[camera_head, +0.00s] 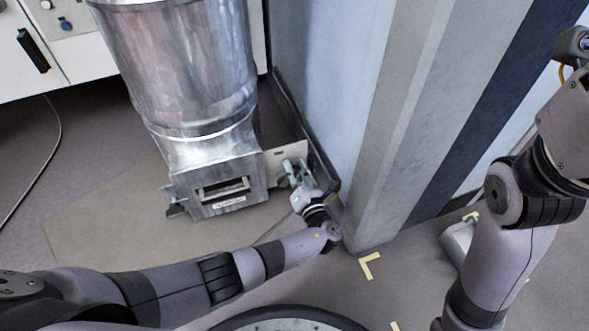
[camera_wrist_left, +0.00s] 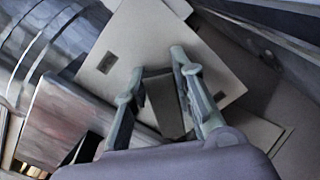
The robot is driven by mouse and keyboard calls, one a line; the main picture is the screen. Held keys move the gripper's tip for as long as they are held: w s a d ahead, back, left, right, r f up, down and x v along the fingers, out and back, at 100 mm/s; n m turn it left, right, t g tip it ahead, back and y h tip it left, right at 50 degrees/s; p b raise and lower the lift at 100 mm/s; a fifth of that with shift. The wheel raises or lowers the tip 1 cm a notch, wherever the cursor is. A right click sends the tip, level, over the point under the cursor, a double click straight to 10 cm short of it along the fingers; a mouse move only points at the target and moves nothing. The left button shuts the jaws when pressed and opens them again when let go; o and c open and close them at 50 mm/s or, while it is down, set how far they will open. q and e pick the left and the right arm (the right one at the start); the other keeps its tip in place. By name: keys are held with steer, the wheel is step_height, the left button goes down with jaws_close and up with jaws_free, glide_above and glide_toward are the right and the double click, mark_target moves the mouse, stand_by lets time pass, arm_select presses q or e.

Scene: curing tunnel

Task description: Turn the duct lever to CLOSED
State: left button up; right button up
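The duct (camera_head: 190,70) is a shiny metal cylinder on a square metal base (camera_head: 215,180) with a slot-like opening and a small label. A pale plate (camera_head: 272,160) juts from its right side; it also shows in the wrist view (camera_wrist_left: 150,35). My left gripper (camera_head: 291,168) is in front of this plate, fingers towards it. In the wrist view my left gripper (camera_wrist_left: 157,62) has its two fingers apart, with a dark grey piece (camera_wrist_left: 165,105) visible between them. I cannot tell whether that is the lever. No lever or CLOSED mark is clearly readable. My right gripper's fingers are out of view.
A grey column (camera_head: 385,130) stands close to the right of the plate and my left wrist. White cabinets (camera_head: 85,55) are at the back left. Yellow floor marks (camera_head: 369,266) lie near the column's foot. The floor left of the duct is mostly clear.

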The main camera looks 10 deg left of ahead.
arm_select(q)
steer(key=o, duration=0.4)
step_height(320, 180, up, 10)
stand_by(0.7)
steer(key=shift+c, duration=0.2)
